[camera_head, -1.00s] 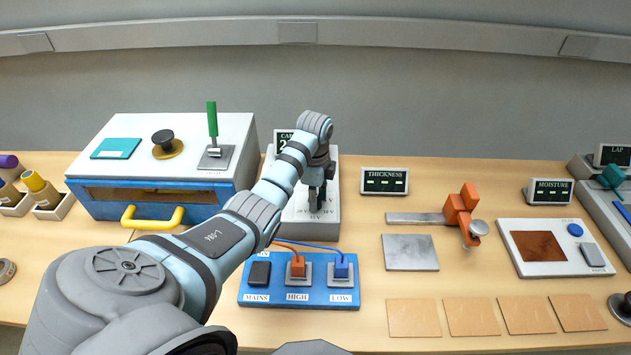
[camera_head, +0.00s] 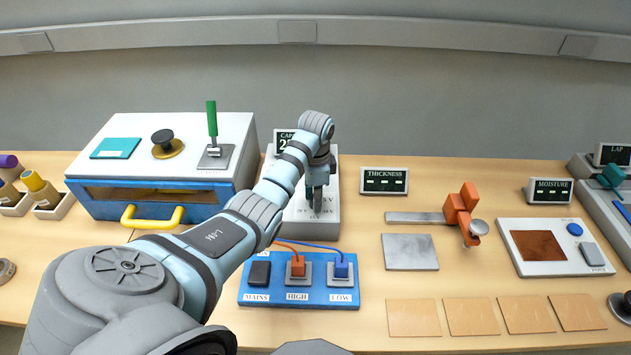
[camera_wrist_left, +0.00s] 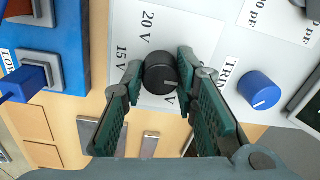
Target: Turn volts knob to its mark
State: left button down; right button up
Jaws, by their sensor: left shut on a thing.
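The black volts knob (camera_wrist_left: 160,79) shows in the left wrist view on a pale panel, with printed labels such as "20 V" and "15 V" around it. Its short white pointer line lies toward the right of its face, near a "V" label that is partly hidden. My left gripper (camera_head: 317,200) reaches down to the instrument box in the head view and hides the knob there. In the left wrist view its green-padded fingers are shut on the knob, one on each side. My right gripper is not in view.
A blue knob (camera_wrist_left: 259,90) labelled TRIM stands close to one finger. A blue switch panel (camera_head: 271,295) with cables lies in front of the instrument box (camera_head: 327,230). A blue-and-white oven (camera_head: 232,190) stands left; a thickness display (camera_head: 384,181) stands right.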

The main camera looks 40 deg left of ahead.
pick_arm(q)
jog(key=c, duration=1.2)
grip_release()
jog(key=shift+c, duration=0.2)
